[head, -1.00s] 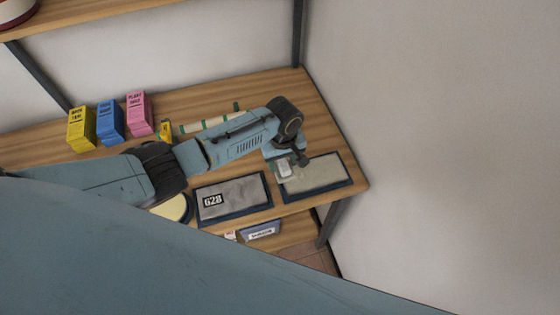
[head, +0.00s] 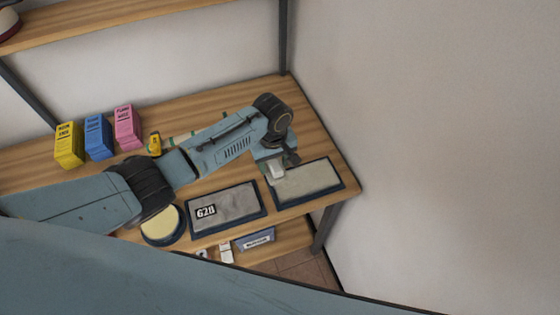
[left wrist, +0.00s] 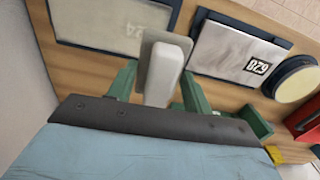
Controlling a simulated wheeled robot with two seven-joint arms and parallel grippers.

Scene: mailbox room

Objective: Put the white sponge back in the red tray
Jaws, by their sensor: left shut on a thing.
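In the head view the sponge (head: 276,173) shows small below the wrist, over the left end of a dark-framed grey slab (head: 308,180). I cannot tell whether it touches that slab. A red object (left wrist: 304,118) shows in part at the right edge of the left wrist view; it may be the red tray. No red tray shows in the head view, where my arm covers part of the shelf. My right gripper is out of view.
A slab marked 628 (head: 225,208) and a round dark-rimmed dish (head: 163,224) lie along the shelf's front. Yellow (head: 69,145), blue (head: 98,137) and pink (head: 127,127) boxes stand at the back left. A wall closes the right side.

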